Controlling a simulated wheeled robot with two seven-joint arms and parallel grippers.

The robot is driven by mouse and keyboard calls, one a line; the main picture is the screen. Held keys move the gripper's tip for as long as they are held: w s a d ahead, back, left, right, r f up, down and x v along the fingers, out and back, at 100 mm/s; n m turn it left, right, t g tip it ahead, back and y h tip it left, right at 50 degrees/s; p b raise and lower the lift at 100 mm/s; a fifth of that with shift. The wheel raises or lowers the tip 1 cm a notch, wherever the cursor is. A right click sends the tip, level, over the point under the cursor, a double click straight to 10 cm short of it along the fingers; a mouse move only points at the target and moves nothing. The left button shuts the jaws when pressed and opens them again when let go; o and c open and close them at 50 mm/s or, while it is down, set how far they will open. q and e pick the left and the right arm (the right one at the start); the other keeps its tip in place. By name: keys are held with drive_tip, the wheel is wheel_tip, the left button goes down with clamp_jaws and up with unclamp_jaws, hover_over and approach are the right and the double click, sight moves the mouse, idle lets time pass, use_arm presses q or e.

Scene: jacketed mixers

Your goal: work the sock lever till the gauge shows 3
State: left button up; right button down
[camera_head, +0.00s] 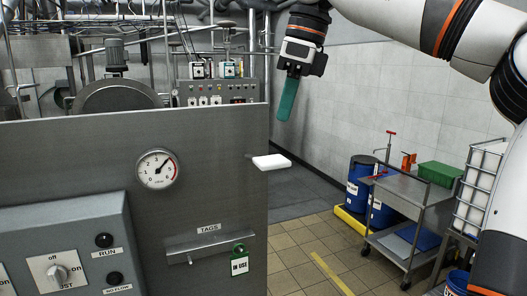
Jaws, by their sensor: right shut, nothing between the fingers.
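The lever with a white, sock-like sleeve (271,162) sticks out to the right from the right part of the grey steel panel (215,135). It lies nearly level. The round gauge (157,168) is on the panel left of the lever. Its needle points to the upper right; the exact reading is too small to be sure of. My right gripper (287,104) hangs above the lever, pointing down, with teal fingers shut and empty. It is apart from the lever. My left gripper is not in view.
Below the gauge is a control box with a knob (57,275) and round lamps. A TAGS rail (210,244) holds a green-topped IN USE tag (239,260). A steel cart (405,195) and blue drums (360,180) stand right. Floor right of the panel is open.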

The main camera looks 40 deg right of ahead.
sight(274, 160)
drive_tip(key=shift+s+d+f, duration=0.2)
drive_tip(key=shift+s+d, duration=0.15)
drive_tip(key=x, duration=0.6)
drive_tip(key=shift+w+a+f, duration=0.15)
drive_tip(key=shift+w+f, duration=0.05)
drive_tip(key=shift+a+f, duration=0.1)
drive_tip(key=shift+w, duration=0.1)
